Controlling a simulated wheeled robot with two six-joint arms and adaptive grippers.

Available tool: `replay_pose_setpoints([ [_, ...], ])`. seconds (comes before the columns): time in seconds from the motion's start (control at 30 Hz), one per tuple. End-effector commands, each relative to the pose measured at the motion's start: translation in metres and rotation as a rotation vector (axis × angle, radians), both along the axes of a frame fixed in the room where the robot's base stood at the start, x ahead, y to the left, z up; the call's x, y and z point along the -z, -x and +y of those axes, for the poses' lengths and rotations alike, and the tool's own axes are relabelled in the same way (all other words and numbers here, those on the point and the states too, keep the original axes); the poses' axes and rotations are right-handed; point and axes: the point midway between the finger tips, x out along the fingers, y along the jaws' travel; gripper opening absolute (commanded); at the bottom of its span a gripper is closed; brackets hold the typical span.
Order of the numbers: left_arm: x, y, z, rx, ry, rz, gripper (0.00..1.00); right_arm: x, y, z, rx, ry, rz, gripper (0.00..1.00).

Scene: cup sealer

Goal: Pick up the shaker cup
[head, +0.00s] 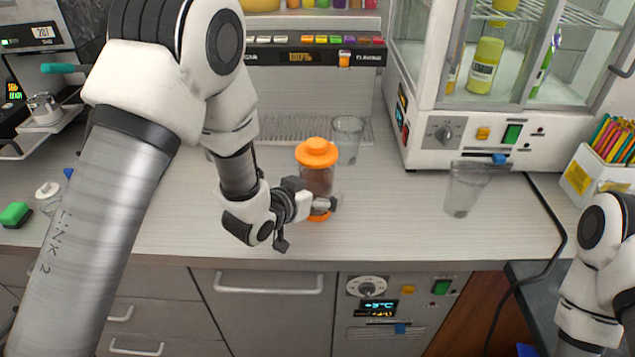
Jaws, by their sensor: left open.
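The shaker cup (319,178) stands upright on the counter, with an orange lid, a clear body with dark contents and an orange base. My left gripper (308,222) is open at the cup's lower left side. One finger reaches across the front of the cup near its base and the other is lower left, in front of the counter edge. I cannot tell whether the gripper touches the cup. My right arm shows at the right edge, but its gripper is out of view.
A clear cup (347,138) stands just behind the shaker cup, and another clear cup (465,188) stands to the right. A white glass-fronted cabinet (470,130) is at the back right. A box of colored straws (590,170) is at the far right. The counter between the shaker and the right cup is clear.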

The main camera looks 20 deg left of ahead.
Motion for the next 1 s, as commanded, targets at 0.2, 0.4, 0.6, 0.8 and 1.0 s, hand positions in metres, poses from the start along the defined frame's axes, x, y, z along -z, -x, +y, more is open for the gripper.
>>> replay_pose_setpoints([
  [0.2, 0.001, 0.0, 0.0, 0.0, 0.001, 0.0, 0.92, 0.001, 0.0, 0.0, 0.0, 0.0, 0.0, 1.0],
  [0.4, 0.001, 0.0, 0.0, 0.0, 0.001, 0.0, 0.22, 0.001, 0.0, 0.0, 0.0, 0.0, 0.001, 1.0],
  [0.6, 0.001, 0.0, 0.0, 0.0, 0.001, 0.0, 0.09, 0.001, 0.0, 0.0, 0.0, 0.0, 0.0, 1.0],
  [0.8, -0.002, -0.001, 0.0, -0.002, 0.001, 0.003, 0.09, -0.002, 0.0, 0.0, 0.0, 0.0, 0.0, 1.0],
  [1.0, -0.02, -0.007, 0.001, -0.003, 0.0, 0.001, 0.09, -0.017, 0.0, 0.0, 0.0, 0.0, 0.0, 1.0],
])
